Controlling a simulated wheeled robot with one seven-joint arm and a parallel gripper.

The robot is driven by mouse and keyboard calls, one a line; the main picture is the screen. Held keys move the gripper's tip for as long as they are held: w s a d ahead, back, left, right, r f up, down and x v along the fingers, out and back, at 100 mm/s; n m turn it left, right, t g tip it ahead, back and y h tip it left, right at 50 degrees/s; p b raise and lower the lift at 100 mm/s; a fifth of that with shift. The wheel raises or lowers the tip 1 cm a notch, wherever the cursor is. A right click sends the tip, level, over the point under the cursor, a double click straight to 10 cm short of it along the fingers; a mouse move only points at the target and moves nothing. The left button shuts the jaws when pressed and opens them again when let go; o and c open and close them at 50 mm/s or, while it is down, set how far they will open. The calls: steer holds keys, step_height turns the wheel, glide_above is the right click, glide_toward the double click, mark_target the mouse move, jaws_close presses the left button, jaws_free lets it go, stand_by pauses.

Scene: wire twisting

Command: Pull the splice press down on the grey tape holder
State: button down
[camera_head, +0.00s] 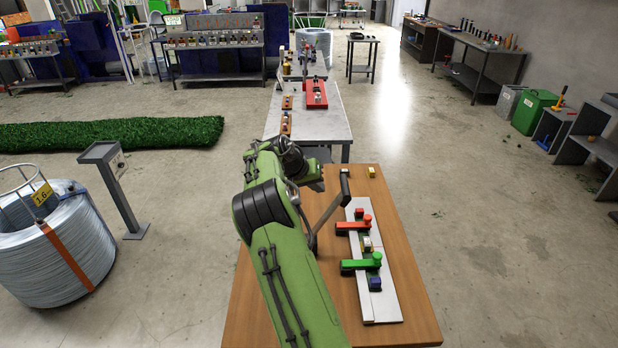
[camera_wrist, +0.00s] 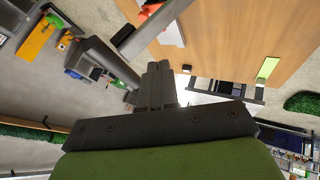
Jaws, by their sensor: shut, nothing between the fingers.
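A pale board (camera_head: 376,300) lies on the wooden table. It carries a red clamp-like piece (camera_head: 352,226) and a green one (camera_head: 360,265), with small blocks between and below them. A dark grey upright lever-like part (camera_head: 345,185) with a slanting bar stands at the board's far left corner; I cannot tell for sure whether it is the splice press. I cannot single out the grey tape holder. My gripper (camera_wrist: 160,75) is shut and empty in the wrist view, beside a dark grey bar (camera_wrist: 145,33); I cannot tell whether they touch. My arm hides its fingertips in the head view.
A small yellow block (camera_head: 371,172) sits at the wooden table's (camera_head: 403,235) far edge. A grey table (camera_head: 335,125) with a red fixture (camera_head: 316,97) stands beyond. A wire coil (camera_head: 60,240) and a grey stand (camera_head: 120,185) are left.

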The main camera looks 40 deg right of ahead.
steer(key=s+d, duration=0.2)
steer(key=d, duration=0.1)
steer(key=shift+s+d, duration=0.2)
steer(key=shift+s, duration=0.1)
steer(key=shift+w, duration=0.1)
